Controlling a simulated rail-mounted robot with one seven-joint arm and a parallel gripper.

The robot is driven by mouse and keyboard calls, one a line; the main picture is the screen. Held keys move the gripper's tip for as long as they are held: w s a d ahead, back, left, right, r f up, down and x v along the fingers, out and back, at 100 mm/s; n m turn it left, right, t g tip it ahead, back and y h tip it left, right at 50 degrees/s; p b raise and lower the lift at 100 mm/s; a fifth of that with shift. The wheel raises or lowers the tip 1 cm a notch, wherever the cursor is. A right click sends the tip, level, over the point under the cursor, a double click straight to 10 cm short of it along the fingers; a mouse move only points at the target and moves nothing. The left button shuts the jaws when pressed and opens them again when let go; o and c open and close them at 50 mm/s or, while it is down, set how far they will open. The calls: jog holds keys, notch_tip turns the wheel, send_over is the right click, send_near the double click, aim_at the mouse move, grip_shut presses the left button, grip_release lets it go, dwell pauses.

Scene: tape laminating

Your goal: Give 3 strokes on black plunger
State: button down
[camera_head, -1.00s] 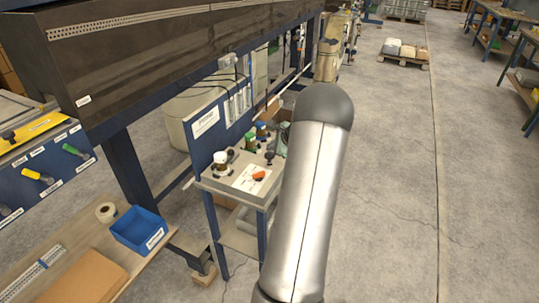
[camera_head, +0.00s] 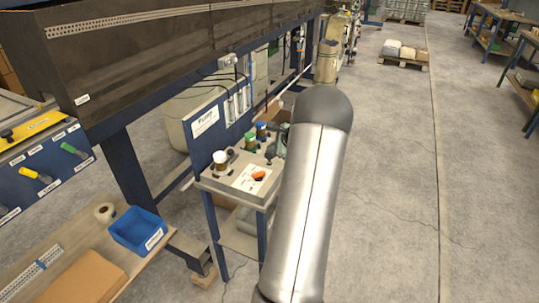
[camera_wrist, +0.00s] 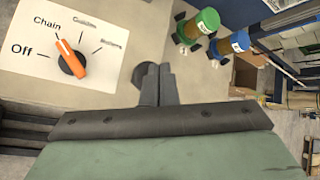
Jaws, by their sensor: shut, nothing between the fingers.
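My gripper (camera_wrist: 159,72) shows in the wrist view with its two dark fingers together and nothing between them. A round black knob (camera_wrist: 139,74), apparently the plunger, is just left of the fingertips and partly hidden behind them. I cannot tell whether the fingers touch it. In the head view the gripper's greenish body (camera_head: 282,145) is at the right side of the small pump stand (camera_head: 208,181), mostly hidden by my arm.
An orange selector knob (camera_wrist: 71,60) points near "Chain" on a white label plate. Green-topped (camera_wrist: 207,20) and blue-topped (camera_wrist: 240,40) bottles stand beyond the fingers. A blue bin (camera_head: 137,230) is on the nearby bench.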

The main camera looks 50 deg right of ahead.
jog(key=shift+f+b, duration=1.3)
jog(key=shift+f, duration=0.05)
dwell(0.8)
jog(key=shift+r, duration=0.15)
jog(key=shift+r+p, duration=0.95)
jog(key=shift+r, duration=0.65)
jog(key=shift+r+p, duration=1.55)
jog(key=shift+r, duration=0.95)
